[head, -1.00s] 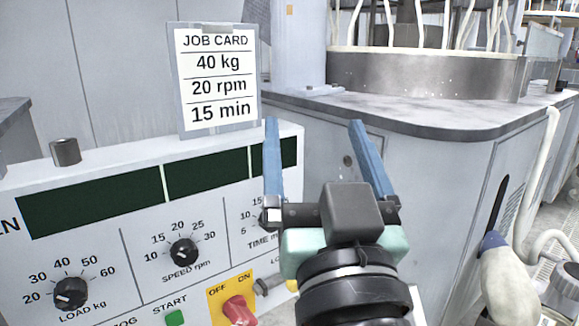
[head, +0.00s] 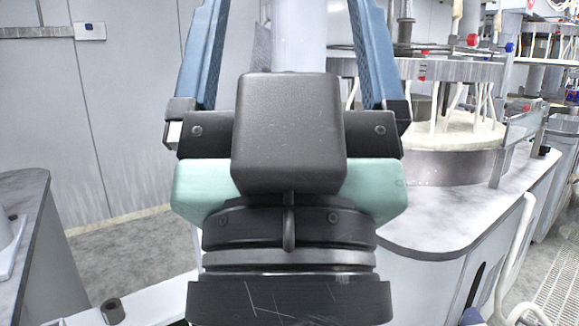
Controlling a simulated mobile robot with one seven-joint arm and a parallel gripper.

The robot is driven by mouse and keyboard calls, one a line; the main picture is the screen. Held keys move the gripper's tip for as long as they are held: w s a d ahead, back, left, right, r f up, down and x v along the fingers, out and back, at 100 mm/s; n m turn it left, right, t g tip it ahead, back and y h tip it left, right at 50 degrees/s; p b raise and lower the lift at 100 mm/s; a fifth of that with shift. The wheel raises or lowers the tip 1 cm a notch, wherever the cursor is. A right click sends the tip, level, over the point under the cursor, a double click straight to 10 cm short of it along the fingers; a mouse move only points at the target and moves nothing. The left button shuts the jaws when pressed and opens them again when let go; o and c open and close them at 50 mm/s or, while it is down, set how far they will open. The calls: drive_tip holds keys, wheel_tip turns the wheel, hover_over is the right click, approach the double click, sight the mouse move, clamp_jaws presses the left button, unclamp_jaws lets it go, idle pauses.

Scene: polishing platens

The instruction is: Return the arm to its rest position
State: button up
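My gripper (head: 285,45) fills the middle of the head view, close to the camera and pointing up. Its two blue fingers are spread wide apart, with nothing held between them. The fingertips run out of the top of the picture. The control panel is mostly hidden behind my arm. Only a pale strip of its top (head: 150,303) and a small grey cylinder (head: 112,311) show at the lower left. The job card's face, the dials and the switches are not visible.
A polishing machine with a grey marbled top (head: 440,205) and a round metal basin (head: 445,166) stands to the right. A grey counter (head: 45,245) is at the left edge. Open floor (head: 135,245) lies between the counter and my arm. A pale column (head: 299,40) rises behind my gripper.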

wheel_tip(320, 180, up, 13)
drive_tip(key=p, duration=1.1)
drive_tip(key=shift+r, duration=0.2)
